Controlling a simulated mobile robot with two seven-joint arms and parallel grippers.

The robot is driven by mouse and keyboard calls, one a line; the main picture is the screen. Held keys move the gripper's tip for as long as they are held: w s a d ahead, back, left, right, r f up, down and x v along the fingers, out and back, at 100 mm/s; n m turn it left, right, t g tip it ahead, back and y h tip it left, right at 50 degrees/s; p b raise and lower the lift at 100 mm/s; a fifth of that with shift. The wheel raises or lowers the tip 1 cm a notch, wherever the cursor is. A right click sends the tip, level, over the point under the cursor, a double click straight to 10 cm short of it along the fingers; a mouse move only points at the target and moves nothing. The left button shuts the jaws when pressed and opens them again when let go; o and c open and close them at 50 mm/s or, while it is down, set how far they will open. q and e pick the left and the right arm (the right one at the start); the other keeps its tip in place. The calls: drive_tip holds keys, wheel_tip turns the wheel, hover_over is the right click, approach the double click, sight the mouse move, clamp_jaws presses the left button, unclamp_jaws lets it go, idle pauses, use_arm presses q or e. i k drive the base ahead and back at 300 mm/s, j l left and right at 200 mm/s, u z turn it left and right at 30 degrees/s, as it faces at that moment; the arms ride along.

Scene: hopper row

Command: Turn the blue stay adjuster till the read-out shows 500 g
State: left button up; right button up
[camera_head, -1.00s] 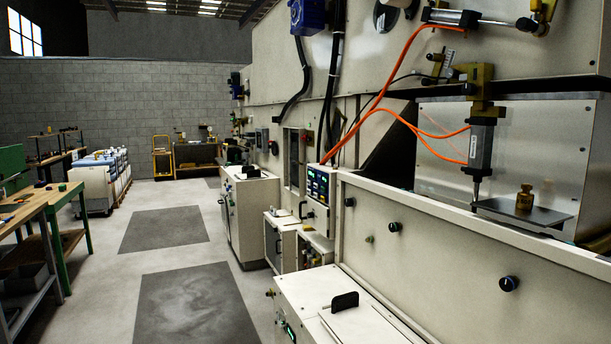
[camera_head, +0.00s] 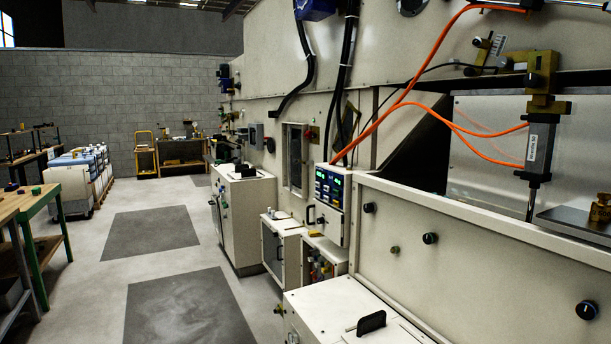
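Two smaller dark knobs (camera_head: 430,238) and (camera_head: 369,207) are on the same panel. A control box with small green lit digits (camera_head: 329,185) hangs left of the panel; the digits are too small to read. A brass weight (camera_head: 600,208) stands on a dark flat plate (camera_head: 575,221) by a vertical cylinder (camera_head: 540,150). Neither of my grippers is in view.
A cream cabinet with a black handle (camera_head: 350,320) stands in front of the panel. Orange hoses (camera_head: 440,115) run to the cylinder. The grey floor with dark mats (camera_head: 178,308) is open at left centre. A green-legged workbench (camera_head: 40,205) stands at the left.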

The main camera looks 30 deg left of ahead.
sight(587, 309)
drive_tip(key=i+j, duration=0.15)
drive_tip(key=j, duration=0.2)
drive_tip(key=i+j+u, duration=0.1)
drive_tip(key=j, duration=0.3)
drive_tip(key=i+j, duration=0.15)
drive_tip(key=j, duration=0.2)
drive_tip(key=i+j+u, duration=0.1)
drive_tip(key=j, duration=0.3)
drive_tip(key=i+j, duration=0.2)
drive_tip(key=j, duration=0.15)
drive_tip(key=i+j+u, duration=0.1)
drive_tip(key=j, duration=0.25)
drive_tip(key=l+z, duration=0.15)
drive_tip(key=z, duration=0.3)
drive_tip(key=l+z, duration=0.2)
drive_tip(key=z, duration=0.3)
drive_tip(key=i+l+z, duration=0.2)
drive_tip(key=l, duration=0.15)
drive_tip(key=l+z, duration=0.2)
drive_tip(key=l, duration=0.15)
drive_tip(key=i+l+z, duration=0.15)
drive_tip(key=l, duration=0.15)
